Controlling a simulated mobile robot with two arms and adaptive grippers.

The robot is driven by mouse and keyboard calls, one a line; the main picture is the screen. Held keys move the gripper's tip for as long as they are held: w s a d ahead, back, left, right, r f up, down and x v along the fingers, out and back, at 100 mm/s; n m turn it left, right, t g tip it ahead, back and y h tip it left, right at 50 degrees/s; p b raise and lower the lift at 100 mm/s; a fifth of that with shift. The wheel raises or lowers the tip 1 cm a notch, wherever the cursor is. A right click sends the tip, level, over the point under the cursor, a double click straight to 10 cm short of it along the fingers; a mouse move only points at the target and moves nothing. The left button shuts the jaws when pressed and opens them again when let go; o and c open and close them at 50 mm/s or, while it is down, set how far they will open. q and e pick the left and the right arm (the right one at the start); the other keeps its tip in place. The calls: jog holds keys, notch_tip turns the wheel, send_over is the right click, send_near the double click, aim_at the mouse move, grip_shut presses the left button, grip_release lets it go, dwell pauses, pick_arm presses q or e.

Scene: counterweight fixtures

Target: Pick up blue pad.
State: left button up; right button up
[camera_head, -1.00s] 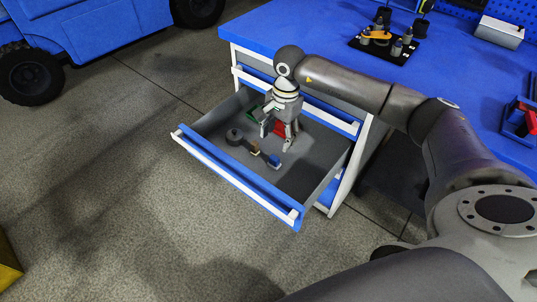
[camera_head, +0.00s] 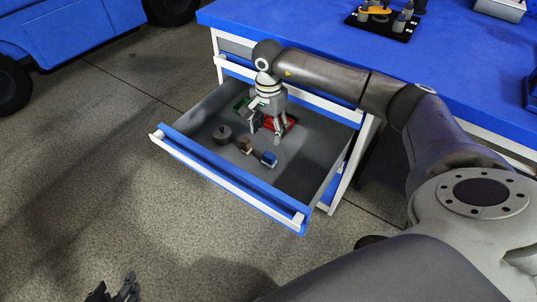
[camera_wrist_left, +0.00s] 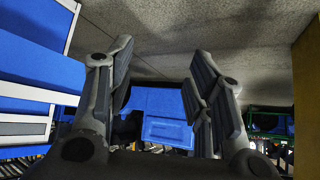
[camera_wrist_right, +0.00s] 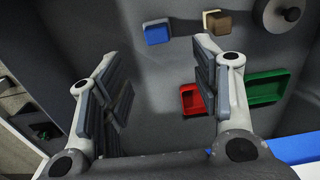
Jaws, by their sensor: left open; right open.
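The blue pad (camera_head: 269,159) is a small block on the floor of the open drawer. In the right wrist view it is a blue block (camera_wrist_right: 157,33) near the top, beyond the fingertips. My right gripper (camera_head: 264,132) points down over the drawer, open and empty, behind the pad and apart from it. It also shows in the right wrist view (camera_wrist_right: 161,80) with its fingers wide apart. My left gripper (camera_head: 122,286) is at the bottom left of the head view, outside the drawer. The left wrist view shows it open and empty (camera_wrist_left: 162,75).
The drawer (camera_head: 230,190) also holds a brown block (camera_head: 246,146), a round dark weight (camera_head: 222,134), a red tray (camera_wrist_right: 192,99) and a green tray (camera_wrist_right: 268,87). Drawer walls surround them. The blue workbench top (camera_head: 300,30) is behind. Open floor lies left.

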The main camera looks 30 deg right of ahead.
jog(key=f, duration=0.1)
jog(key=b, duration=0.2)
send_over(270, 154)
jog(key=f, duration=0.5)
jog(key=shift+w+a, duration=0.15)
jog(key=shift+a, duration=0.05)
jog(key=shift+f, duration=0.7)
notch_tip(270, 154, down, 4)
jog(key=shift+d+b, duration=0.1)
jog(key=shift+b, duration=0.5)
jog(key=shift+f, duration=0.2)
pick_arm(q)
jog(key=w+d+r+t+h, duration=0.1)
jog(key=w+r+t, duration=0.2)
jog(key=r, duration=0.4)
jog(key=w+d+r+t+h, duration=0.1)
jog(key=w+d+r+t, duration=0.1)
jog(key=w+r+t, duration=0.2)
notch_tip(270, 154, up, 3)
jog(key=shift+d+t+h, duration=0.25)
jog(key=shift+t+h, duration=0.05)
jog(key=shift+t, duration=0.5)
pick_arm(e)
jog(key=c, duration=1.1)
